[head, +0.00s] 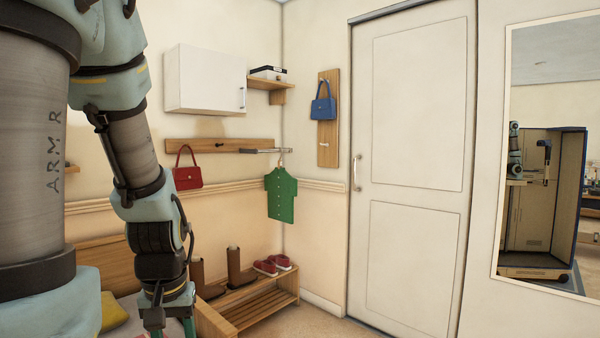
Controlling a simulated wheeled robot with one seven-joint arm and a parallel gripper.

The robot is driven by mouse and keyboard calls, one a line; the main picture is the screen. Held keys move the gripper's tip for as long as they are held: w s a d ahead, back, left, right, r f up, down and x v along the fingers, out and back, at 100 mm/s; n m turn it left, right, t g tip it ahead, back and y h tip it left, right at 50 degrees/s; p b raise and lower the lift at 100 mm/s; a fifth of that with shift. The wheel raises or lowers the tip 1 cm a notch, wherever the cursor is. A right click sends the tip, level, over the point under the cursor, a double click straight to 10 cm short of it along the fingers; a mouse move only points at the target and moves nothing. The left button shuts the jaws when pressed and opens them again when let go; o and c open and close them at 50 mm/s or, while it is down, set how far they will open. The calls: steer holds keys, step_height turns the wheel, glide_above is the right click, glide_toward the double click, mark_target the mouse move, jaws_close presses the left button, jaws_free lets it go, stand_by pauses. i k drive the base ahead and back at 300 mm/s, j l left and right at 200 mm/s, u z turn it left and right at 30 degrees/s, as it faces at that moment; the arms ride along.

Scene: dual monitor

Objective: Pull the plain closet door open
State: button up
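A tall white door (416,105) with two flat panels and an upright handle (356,172) at its left edge stands shut in the wall right of the room corner. A small white wall cabinet (208,80) with a plain front and a small handle (242,98) hangs on the left wall, also shut. I cannot tell which of them is the plain closet door. My gripper (168,322) hangs downward at the bottom left, left of and well apart from the white door and below the wall cabinet. Its fingertips are at the frame edge, so its opening is unclear.
A wooden shoe bench (262,313) with boots and red shoes (272,265) stands in the corner. A red bag (187,173), a green shirt (281,195) and a blue bag (323,105) hang on the walls. A mirror (545,45) is at right. Floor before the door looks clear.

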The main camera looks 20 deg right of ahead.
mark_target(414, 73)
steer(key=i+l+u, duration=0.2)
steer(key=l, duration=0.25)
steer(key=i+l+u, duration=0.2)
steer(key=l, duration=0.25)
steer(key=i+l+u, duration=0.1)
steer(key=l+u, duration=0.15)
steer(key=l, duration=0.25)
steer(key=i+l+u, duration=0.2)
steer(key=l, duration=0.3)
steer(key=l+u, duration=0.2)
steer(key=l, duration=0.3)
